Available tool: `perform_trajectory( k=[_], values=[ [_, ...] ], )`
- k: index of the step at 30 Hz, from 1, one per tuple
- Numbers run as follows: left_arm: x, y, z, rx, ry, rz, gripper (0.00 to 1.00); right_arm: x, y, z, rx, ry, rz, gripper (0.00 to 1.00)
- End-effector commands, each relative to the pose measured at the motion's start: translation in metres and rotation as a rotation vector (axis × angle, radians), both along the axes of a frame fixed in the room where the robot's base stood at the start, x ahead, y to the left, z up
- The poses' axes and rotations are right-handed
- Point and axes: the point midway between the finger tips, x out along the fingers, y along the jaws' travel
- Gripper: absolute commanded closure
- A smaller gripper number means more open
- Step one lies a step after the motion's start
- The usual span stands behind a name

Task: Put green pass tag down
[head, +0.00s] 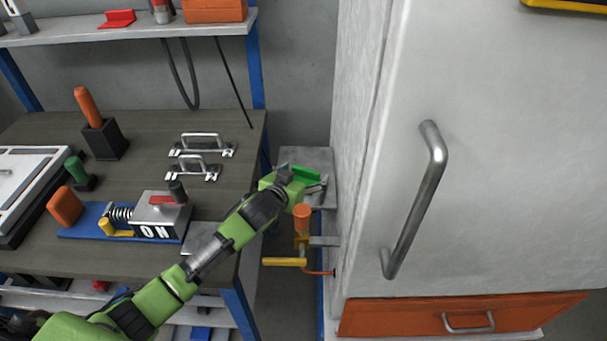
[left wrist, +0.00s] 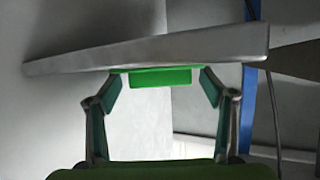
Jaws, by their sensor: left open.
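The green pass tag (head: 306,173) is a small bright green block at the small grey shelf (head: 308,157) between the workbench and the white cabinet. My left gripper (head: 302,181) is at that shelf, with its fingers around the tag. In the left wrist view the tag (left wrist: 160,77) lies against the grey plate of the shelf (left wrist: 150,52). The open fingers of my left gripper (left wrist: 160,80) stand on either side of it, with a narrow gap at each side. My right gripper is in neither view.
The white cabinet (head: 480,180) with a metal handle (head: 418,200) stands close at the right. An orange and yellow fixture (head: 302,220) is just below the gripper. The workbench (head: 225,130) at the left holds an ON switch unit (head: 160,215) and two metal handles.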

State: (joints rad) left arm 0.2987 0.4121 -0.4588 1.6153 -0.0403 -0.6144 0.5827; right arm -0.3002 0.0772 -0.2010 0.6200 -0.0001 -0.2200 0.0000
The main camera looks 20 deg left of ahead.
Motion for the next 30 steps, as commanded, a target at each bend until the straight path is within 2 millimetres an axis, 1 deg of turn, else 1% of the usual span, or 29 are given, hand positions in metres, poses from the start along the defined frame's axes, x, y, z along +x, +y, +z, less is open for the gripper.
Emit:
perform_trajectory(
  k=[5,8,15,19,24,30],
  values=[
    [-0.005,0.001,0.003,0.000,0.000,0.000,0.25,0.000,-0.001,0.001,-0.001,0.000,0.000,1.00],
    [-0.015,0.002,0.007,-0.001,0.000,0.000,0.25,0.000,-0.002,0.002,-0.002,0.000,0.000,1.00],
    [-0.048,0.005,0.021,0.000,0.000,0.000,0.25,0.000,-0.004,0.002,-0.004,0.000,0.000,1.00],
    [-0.061,0.007,0.027,0.000,0.000,0.000,0.25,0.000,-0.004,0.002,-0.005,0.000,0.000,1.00],
    [-0.068,0.008,0.030,0.001,0.000,0.001,0.25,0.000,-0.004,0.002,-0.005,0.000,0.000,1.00],
    [-0.069,0.009,0.030,0.000,0.000,0.001,0.25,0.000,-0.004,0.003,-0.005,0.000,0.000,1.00]
  ],
)
